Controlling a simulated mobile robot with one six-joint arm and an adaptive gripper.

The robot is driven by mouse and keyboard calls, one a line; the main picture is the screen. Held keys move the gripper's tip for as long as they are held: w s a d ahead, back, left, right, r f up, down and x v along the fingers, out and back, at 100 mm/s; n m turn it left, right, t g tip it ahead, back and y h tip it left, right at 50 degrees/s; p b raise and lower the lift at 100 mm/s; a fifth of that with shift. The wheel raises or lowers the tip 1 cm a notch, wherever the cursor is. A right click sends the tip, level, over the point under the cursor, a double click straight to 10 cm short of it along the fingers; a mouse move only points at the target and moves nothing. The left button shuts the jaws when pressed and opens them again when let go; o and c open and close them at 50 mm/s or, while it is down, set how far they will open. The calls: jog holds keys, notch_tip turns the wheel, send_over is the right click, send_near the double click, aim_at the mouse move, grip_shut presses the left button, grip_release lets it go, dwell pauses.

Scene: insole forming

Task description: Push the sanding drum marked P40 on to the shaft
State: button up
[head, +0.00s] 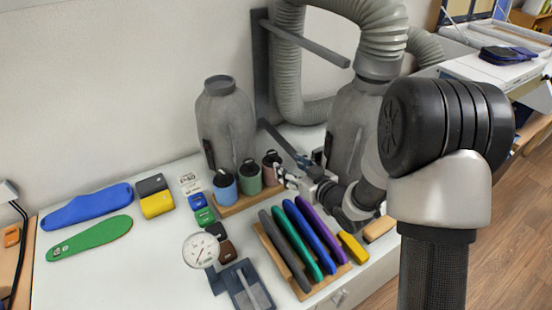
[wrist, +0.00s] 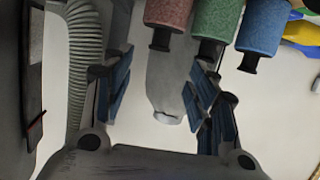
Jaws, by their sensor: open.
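Three sanding drums, blue (head: 224,188), green (head: 249,174) and red (head: 270,168), stand in a row on a wooden block (head: 238,202), each with a black end piece. I cannot read any P40 mark. In the wrist view the red drum (wrist: 170,14), green drum (wrist: 216,27) and blue drum (wrist: 262,26) hang along the top edge. My gripper (head: 287,176) is just right of the red drum. Its fingers (wrist: 160,88) are apart with nothing held between them. A grey tapered body (wrist: 167,82) shows beyond the gap. I cannot make out the shaft.
Grey housings (head: 232,122) stand behind the drums, with a ribbed hose (head: 290,80) at right. An insole rack (head: 307,290) stands in front of my gripper. A dial gauge (head: 200,250) and small coloured blocks (head: 204,217) lie left. Blue (head: 88,205) and green (head: 90,238) insoles lie farther left.

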aim_at(275, 156)
jog(key=b+x, duration=0.1)
jog(key=x, duration=0.9)
jog(key=shift+w+a+f+b, duration=0.1)
jog(key=shift+f+b, duration=0.05)
jog(key=shift+b, duration=0.2)
jog(key=shift+c, duration=0.3)
jog(key=c, duration=1.2)
jog(key=shift+r+p, duration=1.35)
jog(key=shift+r, duration=0.95)
